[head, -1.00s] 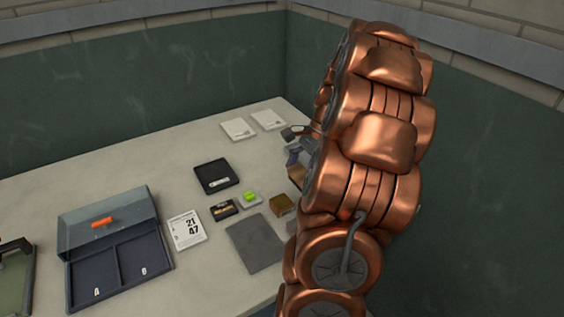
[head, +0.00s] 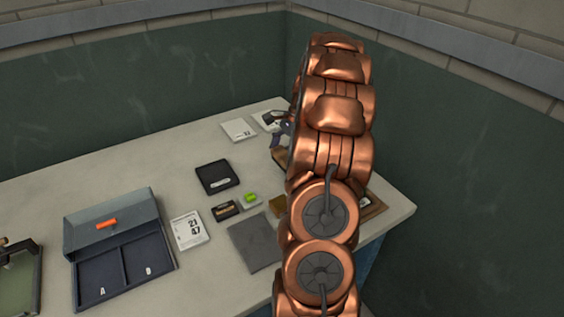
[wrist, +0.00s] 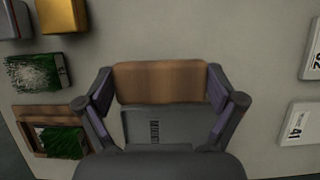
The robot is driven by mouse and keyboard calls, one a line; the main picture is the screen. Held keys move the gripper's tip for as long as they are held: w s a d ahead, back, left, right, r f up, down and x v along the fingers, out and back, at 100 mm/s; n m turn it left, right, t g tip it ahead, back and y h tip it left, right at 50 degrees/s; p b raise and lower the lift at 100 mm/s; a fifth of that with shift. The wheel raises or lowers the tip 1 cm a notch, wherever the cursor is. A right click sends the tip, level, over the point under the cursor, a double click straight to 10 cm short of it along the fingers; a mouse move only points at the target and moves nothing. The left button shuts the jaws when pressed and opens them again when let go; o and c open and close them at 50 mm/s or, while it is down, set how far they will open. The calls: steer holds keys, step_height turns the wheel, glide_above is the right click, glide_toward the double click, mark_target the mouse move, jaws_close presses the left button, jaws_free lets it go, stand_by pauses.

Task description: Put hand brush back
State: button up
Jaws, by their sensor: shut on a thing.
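The hand brush, seen as a brown wooden block (wrist: 160,82), sits between the two fingertips of my gripper (wrist: 160,88) in the wrist view. My gripper is shut on it. In the head view my gripper (head: 281,132) is over the back right of the table, near the white cards, with the brown brush (head: 281,157) just below it. A grey flat piece with dark lettering (wrist: 160,128) shows behind the block in the wrist view; I cannot tell whether the brush touches it. The brush's bristles are not visible.
White numbered cards (head: 238,129) lie at the back. A black case (head: 214,176), a grey mat (head: 252,243) and a grey lidded tray (head: 120,250) are to the left. A wooden frame (wrist: 27,136) with green turf is at lower left in the wrist view. My arm hides part of the table.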

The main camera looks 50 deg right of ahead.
mark_target(282, 164)
steer(key=shift+w+d, duration=0.1)
steer(key=shift+w, duration=0.1)
steer(key=shift+f+p, duration=0.55)
steer(key=shift+f, duration=1.15)
steer(key=shift+f, duration=0.2)
steer(key=o, duration=0.7)
steer(key=shift+r, duration=0.15)
steer(key=shift+b+v, duration=1.2)
steer(key=shift+v, duration=4.75)
steer(key=shift+r, duration=0.1)
